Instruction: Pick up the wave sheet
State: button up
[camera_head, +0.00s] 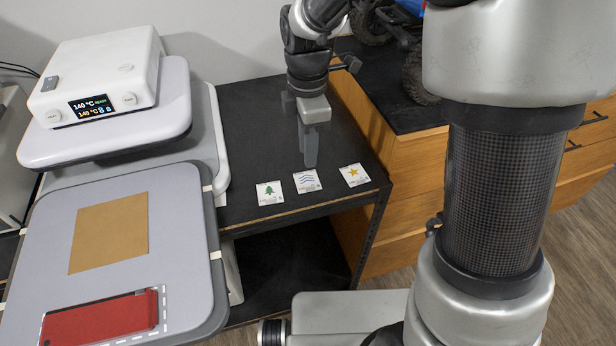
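The wave sheet (307,182) is a small white square with blue wavy lines. It lies flat on the black table near its front edge, between a sheet with a green tree (270,193) on the left and a sheet with a yellow star (354,175) on the right. My gripper (310,162) points down just behind the wave sheet in the picture, its fingertips close to the sheet's far edge. Its fingers overlap in this view, so the gap between them is hidden. I see nothing held at the fingertips.
A white heat press (100,80) with a lit display stands at the left. Its lower plate (180,230) bears a brown sheet (110,232) and a red item (98,318). A wooden drawer unit (415,165) with a vehicle (412,75) on top stands at the right.

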aim_at(308, 187)
notch_tip(308, 187, down, 12)
jog(key=shift+w+r, duration=0.1)
jog(key=shift+w, duration=0.05)
grip_shut()
dwell(0.3)
